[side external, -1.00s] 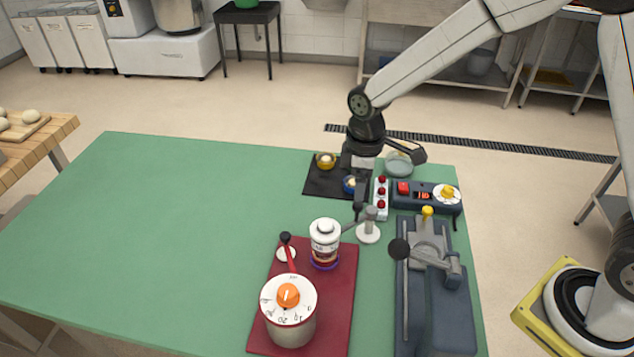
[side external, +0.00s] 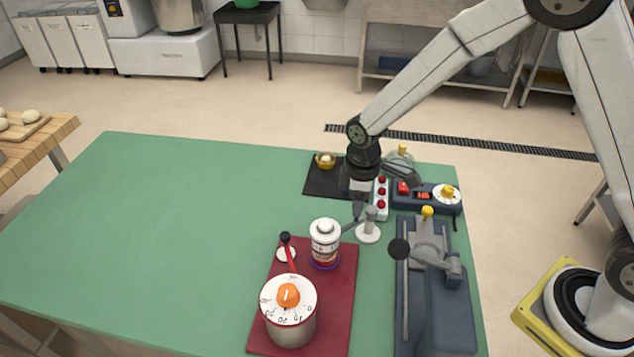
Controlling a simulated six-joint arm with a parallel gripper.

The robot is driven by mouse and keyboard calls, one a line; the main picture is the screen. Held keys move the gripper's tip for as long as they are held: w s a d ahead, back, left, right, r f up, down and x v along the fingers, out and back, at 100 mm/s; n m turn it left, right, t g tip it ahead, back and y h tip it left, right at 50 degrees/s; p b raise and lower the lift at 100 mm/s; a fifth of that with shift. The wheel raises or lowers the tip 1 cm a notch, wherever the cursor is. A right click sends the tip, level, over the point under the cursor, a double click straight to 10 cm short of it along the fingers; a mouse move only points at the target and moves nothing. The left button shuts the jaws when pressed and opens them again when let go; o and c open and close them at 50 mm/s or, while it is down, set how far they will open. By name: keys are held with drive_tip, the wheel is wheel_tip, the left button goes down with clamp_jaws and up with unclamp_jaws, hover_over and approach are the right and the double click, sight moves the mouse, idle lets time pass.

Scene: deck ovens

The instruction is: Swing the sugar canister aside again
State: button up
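The sugar canister, seemingly the white lidded jar (side external: 325,240) with a dark red label, stands upright on the dark red mat (side external: 338,310), with a purple ring at its foot. A grey link runs from beside it to a small post on a round white base (side external: 369,234) at its right. My gripper (side external: 357,213) points down just behind and left of that post, right of the canister and apart from it. The fingers are small, dark and overlap the link, so their gap and any contact are unclear.
A dark lever device (side external: 437,305) and a control box (side external: 425,196) are at right. A yellow cup (side external: 325,161) sits behind. The table's left is clear.

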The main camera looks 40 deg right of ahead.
clamp_jaws()
idle(1.1)
